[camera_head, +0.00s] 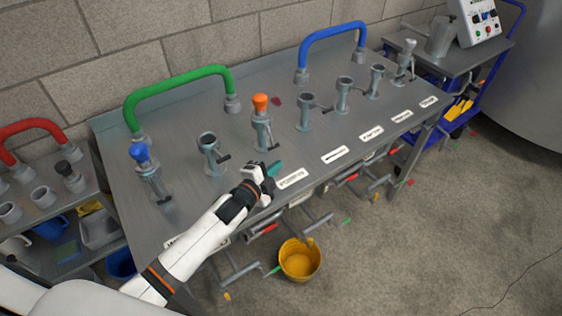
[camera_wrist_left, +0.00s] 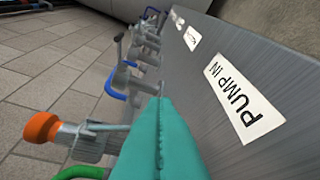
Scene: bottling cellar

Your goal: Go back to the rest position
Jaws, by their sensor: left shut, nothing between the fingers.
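My left arm comes in from the lower left in the head view. Its gripper (camera_head: 272,170), with teal fingers, is just above the front part of the grey metal bench (camera_head: 325,133). It is shut and empty, in front of the orange-topped fitting (camera_head: 261,118) and apart from it. In the left wrist view the teal fingers (camera_wrist_left: 163,135) are together beside the "PUMP IN" label (camera_wrist_left: 240,98), and the orange knob (camera_wrist_left: 42,128) is at the left. My right gripper is in neither view.
Upright pipe fittings, one with a blue knob (camera_head: 140,152), stand along the bench. Behind them are a green hose (camera_head: 180,82) and a blue hose (camera_head: 332,34). A yellow bucket (camera_head: 299,262) stands on the floor below. The floor to the right is open.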

